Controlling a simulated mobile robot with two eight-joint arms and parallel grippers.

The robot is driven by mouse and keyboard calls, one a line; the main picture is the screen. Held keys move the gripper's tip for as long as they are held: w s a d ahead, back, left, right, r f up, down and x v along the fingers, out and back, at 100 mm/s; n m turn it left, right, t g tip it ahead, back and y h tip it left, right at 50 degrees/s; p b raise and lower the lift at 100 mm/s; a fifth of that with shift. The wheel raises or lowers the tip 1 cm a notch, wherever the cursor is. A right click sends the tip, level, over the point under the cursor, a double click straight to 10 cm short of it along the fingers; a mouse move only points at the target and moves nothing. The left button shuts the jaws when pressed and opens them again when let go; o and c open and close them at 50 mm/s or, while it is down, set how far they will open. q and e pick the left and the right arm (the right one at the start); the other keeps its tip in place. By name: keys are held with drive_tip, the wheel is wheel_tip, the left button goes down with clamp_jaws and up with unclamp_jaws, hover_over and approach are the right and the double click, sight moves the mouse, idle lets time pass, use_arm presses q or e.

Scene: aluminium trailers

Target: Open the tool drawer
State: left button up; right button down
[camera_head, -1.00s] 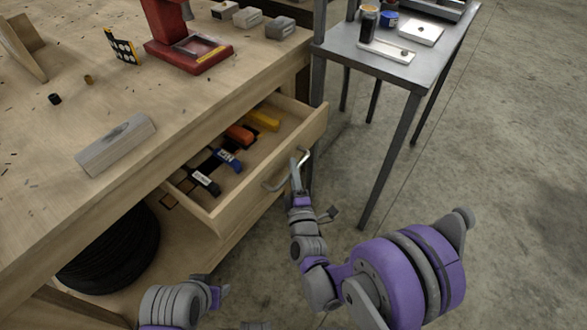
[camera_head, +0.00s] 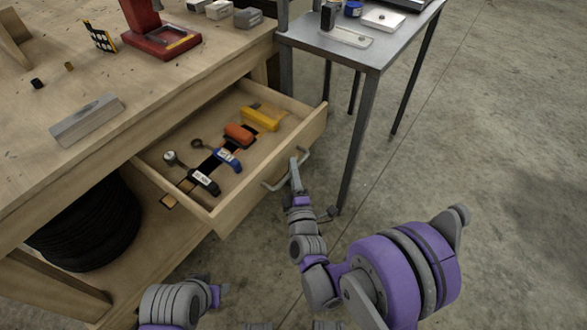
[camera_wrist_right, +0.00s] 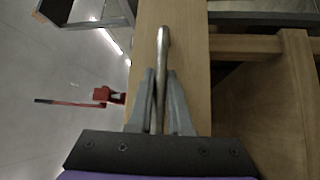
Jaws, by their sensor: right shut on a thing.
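The wooden tool drawer (camera_head: 262,187) stands pulled out from the workbench (camera_head: 190,65). Its metal bar handle (camera_head: 284,178) is on the front panel. My right gripper (camera_head: 295,170) is at the handle, and in the right wrist view its two fingers (camera_wrist_right: 160,105) are shut around the handle bar (camera_wrist_right: 162,50). Inside the drawer lie a yellow tool (camera_head: 260,118), an orange one (camera_head: 239,133), a blue one (camera_head: 229,158) and a black one (camera_head: 205,180). My left gripper (camera_head: 217,292) is partly visible at the bottom; its jaw state is unclear.
A metal side table (camera_head: 366,54) stands right of the drawer, its near leg close to my right arm. A black tire (camera_head: 85,225) lies under the bench. A grey block (camera_head: 87,121) and a red machine (camera_head: 158,38) are on the bench. Open concrete floor lies to the right.

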drive_tip(key=c, duration=0.8)
unclamp_jaws()
drive_tip(key=shift+c, duration=0.2)
drive_tip(key=b+v, duration=0.3)
drive_tip(key=v, duration=0.7)
drive_tip(key=shift+s+b, duration=0.35)
drive_tip(key=shift+s, duration=0.05)
